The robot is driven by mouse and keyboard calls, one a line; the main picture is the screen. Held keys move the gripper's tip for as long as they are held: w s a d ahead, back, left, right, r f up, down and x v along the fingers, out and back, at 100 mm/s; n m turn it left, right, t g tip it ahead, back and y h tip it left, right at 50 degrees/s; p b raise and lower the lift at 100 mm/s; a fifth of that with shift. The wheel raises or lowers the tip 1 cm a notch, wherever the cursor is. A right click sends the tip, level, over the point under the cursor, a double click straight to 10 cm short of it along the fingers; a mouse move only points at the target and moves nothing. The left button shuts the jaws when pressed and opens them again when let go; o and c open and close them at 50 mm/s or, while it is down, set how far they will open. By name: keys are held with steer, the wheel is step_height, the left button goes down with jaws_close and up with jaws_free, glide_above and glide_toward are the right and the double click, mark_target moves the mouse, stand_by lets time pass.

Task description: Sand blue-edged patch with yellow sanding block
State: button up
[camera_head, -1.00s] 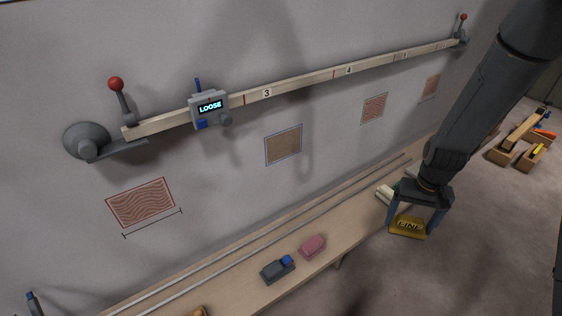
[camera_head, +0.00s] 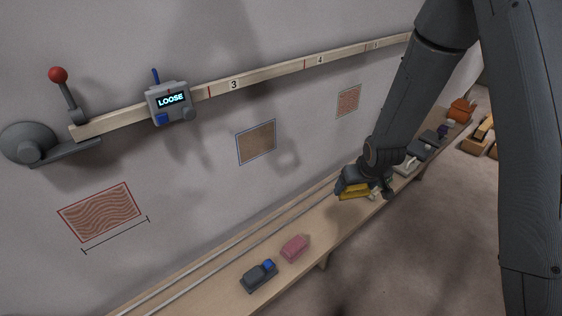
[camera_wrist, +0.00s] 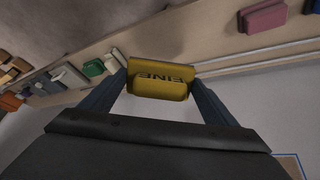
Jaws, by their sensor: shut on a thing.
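My gripper (camera_head: 364,184) is shut on the yellow sanding block (camera_head: 354,191), held over the wooden bench at the right. In the wrist view the yellow block (camera_wrist: 158,78), marked "FINE", sits between the two fingers. The blue-edged patch (camera_head: 257,143), a tan square, is on the grey wall left of my gripper. The block is apart from the patch. A corner of a blue edge (camera_wrist: 290,160) shows at the lower right of the wrist view.
A wooden rail (camera_head: 273,76) crosses the wall above, carrying a device (camera_head: 170,101) reading "LOOSE". A red-edged patch (camera_head: 101,212) is at left. On the bench (camera_head: 218,262) lie a pink block (camera_head: 294,248) and a dark block with a blue knob (camera_head: 259,275). Two thin rods run along the bench.

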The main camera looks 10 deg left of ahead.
steer(key=shift+w+a+r+n+t+y+b, duration=0.5)
steer(key=shift+a+r+n+t+y+b, duration=1.15)
steer(key=shift+a, duration=3.1)
steer(key=shift+w+a+r+n+t+y+b, duration=0.5)
steer(key=shift+a+r+n+y+b, duration=0.65)
steer(key=shift+a+y+b, duration=2.45)
steer(key=shift+w+a+r+n+t+y+b, duration=0.55)
steer(key=shift+a+r+n+t+y+b, duration=0.8)
steer(key=shift+a, duration=4.5)
steer(key=shift+r+g+h+p, duration=0.2)
steer(key=shift+g+h+p, duration=0.2)
steer(key=shift+p, duration=0.05)
steer(key=o, duration=0.3)
steer(key=shift+c, duration=0.5)
